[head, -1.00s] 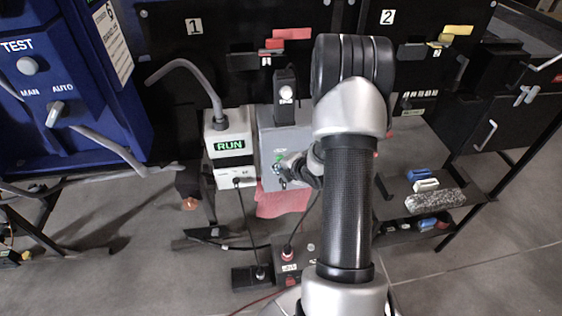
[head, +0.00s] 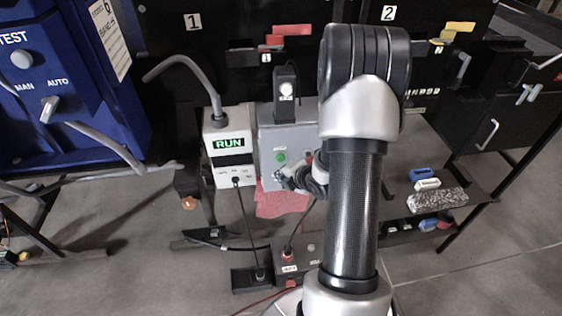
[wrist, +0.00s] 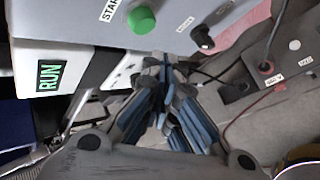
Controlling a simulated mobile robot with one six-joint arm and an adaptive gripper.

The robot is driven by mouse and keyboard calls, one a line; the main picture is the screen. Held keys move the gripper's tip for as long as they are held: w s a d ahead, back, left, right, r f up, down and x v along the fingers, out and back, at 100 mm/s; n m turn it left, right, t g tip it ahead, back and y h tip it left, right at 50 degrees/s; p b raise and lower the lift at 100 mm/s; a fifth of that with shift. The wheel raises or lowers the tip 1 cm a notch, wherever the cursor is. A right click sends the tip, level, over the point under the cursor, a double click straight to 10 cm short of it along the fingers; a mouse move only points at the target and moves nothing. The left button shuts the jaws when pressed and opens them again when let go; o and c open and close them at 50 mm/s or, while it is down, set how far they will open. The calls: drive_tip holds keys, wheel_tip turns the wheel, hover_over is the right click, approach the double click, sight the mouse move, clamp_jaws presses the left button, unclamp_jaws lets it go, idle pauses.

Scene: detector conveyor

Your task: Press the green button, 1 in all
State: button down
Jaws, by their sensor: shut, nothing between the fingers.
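The green button (head: 280,157) is a round cap on the front of a grey control box (head: 295,140). It also shows at the top of the wrist view (wrist: 142,19), beside a label that reads "START". My gripper (head: 279,174) is shut and empty. In the head view its tips are just below the button. In the wrist view the closed fingers (wrist: 165,66) with blue pads point toward the box, apart from the button in the picture. A black knob (wrist: 203,38) sits to the right of the button; my gripper and arm hide it in the head view.
A white box (head: 229,165) with a lit green RUN display stands left of the grey box. A blue TEST panel (head: 70,90) is at the far left. A pink cloth (head: 280,203) hangs below the grey box. Cables and a small black box (head: 292,268) lie below.

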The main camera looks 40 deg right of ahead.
drive_tip(key=s, duration=0.1)
drive_tip(key=s+a, duration=0.1)
drive_tip(key=shift+s+a, duration=0.3)
drive_tip(key=shift+w+r, duration=0.1)
idle(0.7)
drive_tip(key=s+a+r+m+g+h, duration=0.1)
drive_tip(key=a+r+m, duration=0.4)
drive_tip(key=r, duration=0.3)
drive_tip(key=s+a+r+m+g+h, duration=0.15)
drive_tip(key=a+r+m, duration=0.3)
drive_tip(key=r, duration=0.45)
drive_tip(key=s+a+r+m+g+y, duration=0.1)
drive_tip(key=s+a+r+m+y, duration=0.1)
drive_tip(key=s+a, duration=0.6)
drive_tip(key=s+a+r+m+g+y, duration=0.1)
drive_tip(key=s+a+r+m+y, duration=0.1)
drive_tip(key=s+a+r+m, duration=0.2)
drive_tip(key=s+a+m, duration=0.3)
drive_tip(key=s, duration=0.1)
drive_tip(key=shift+s+a+r, duration=0.2)
drive_tip(key=shift+a+r, duration=0.05)
drive_tip(key=shift+a, duration=0.15)
